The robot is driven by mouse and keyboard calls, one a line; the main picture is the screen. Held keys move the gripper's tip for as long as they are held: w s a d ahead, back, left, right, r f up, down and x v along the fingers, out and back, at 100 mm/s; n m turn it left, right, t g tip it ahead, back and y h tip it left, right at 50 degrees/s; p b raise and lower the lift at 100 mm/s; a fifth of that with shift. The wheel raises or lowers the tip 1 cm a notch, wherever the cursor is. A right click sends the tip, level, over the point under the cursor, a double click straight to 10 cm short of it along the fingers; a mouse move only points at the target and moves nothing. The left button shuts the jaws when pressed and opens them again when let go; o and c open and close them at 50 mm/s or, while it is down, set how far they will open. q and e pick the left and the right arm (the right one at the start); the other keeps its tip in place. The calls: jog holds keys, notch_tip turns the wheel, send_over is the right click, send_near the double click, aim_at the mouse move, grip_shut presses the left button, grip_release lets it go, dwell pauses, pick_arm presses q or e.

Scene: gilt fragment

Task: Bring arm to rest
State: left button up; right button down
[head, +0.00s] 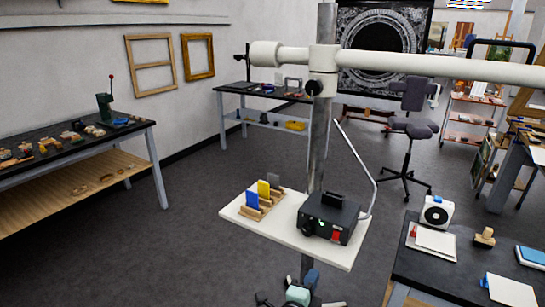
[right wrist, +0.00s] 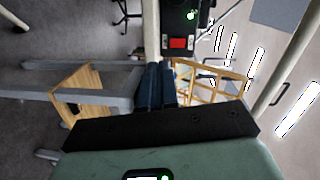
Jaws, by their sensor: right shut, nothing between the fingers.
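My right gripper (head: 311,277) shows at the bottom edge of the head view, with a grey-green body and dark blue fingers. It is low, just below the front edge of the white shelf (head: 283,240) in the picture. In the right wrist view its two blue fingers (right wrist: 160,72) lie side by side, shut and empty. Most of the right arm is out of the frame. My left gripper is not in view.
The white shelf on a metal post carries a black box (head: 330,217) with a red switch and a wooden rack (head: 262,204) with coloured cards. A dark workbench (head: 440,266) stands at right, another bench (head: 75,146) at left.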

jog(key=s+d+f+n+g+y+p, duration=0.1)
jog(key=s+f+n+g+y+p, duration=0.2)
jog(key=f, duration=0.6)
jog(key=s+d+f+n+y, duration=0.1)
jog(key=d+f+n+y, duration=0.1)
jog(key=f+n, duration=0.6)
jog(key=s+f+n+g+y+p, duration=0.15)
jog(key=s+f+g, duration=0.25)
jog(key=s+f, duration=0.55)
jog(key=s+a+f+n+g+y+p, duration=0.1)
jog(key=s+f+n+g+y, duration=0.1)
jog(key=s, duration=1)
jog(key=s+a+f+n+g+y+p, duration=0.1)
jog(key=s+g, duration=0.5)
jog(key=s, duration=0.6)
notch_tip(320, 180, down, 3)
jog(key=shift+a+f+n+g+y+p, duration=0.2)
jog(key=shift+a+n+g+y+p, duration=0.15)
jog(key=shift+n+y+p, duration=0.65)
